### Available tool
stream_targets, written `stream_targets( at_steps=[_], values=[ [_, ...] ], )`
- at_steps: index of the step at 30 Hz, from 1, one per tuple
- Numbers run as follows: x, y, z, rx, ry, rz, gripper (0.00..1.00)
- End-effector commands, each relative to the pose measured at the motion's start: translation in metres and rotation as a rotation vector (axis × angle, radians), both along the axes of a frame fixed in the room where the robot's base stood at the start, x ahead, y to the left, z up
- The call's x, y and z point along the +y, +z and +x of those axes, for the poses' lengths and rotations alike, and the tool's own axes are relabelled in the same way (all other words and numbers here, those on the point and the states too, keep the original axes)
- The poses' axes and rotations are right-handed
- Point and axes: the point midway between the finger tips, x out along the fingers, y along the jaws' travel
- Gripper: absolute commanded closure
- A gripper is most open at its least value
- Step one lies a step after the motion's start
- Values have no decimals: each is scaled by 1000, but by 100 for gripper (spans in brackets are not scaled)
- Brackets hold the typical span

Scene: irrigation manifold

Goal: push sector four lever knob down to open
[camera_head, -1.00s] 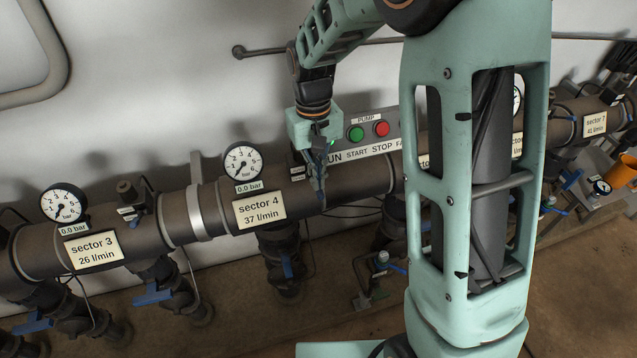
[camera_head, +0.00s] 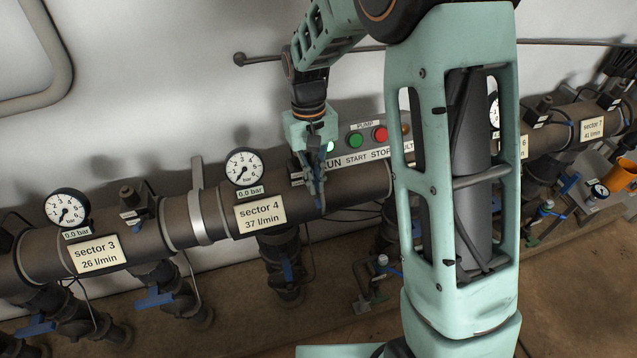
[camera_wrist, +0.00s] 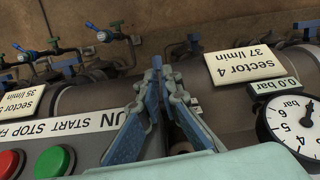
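The sector 4 plate (camera_head: 260,212) reads 37 l/min on the brown pipe, under a gauge (camera_head: 244,167) marked 0.0 bar. A small labelled fitting (camera_head: 297,176) on top of the pipe, right of the gauge, is partly hidden by my gripper, so I cannot make out a lever knob there. A blue handle (camera_head: 287,270) hangs on the valve below. My gripper (camera_head: 318,203) points down in front of the pipe, right of the plate. In the wrist view its fingertips (camera_wrist: 156,68) are together with nothing visible between them. Contact with the pipe cannot be told.
The pump panel (camera_head: 365,148), with green and red buttons, stands just behind and right of my gripper. The sector 3 plate (camera_head: 97,253) and its gauge (camera_head: 67,208) are at left. My arm hides part of the pipe at right.

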Motion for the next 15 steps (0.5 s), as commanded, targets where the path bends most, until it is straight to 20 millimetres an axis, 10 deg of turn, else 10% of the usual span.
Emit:
stream_targets(
  at_steps=[1, 15],
  values=[
    [6, 24, 26, -75, 5, 20, 100],
    [3, 80, 13, -26, 2, 5, 100]
  ],
)
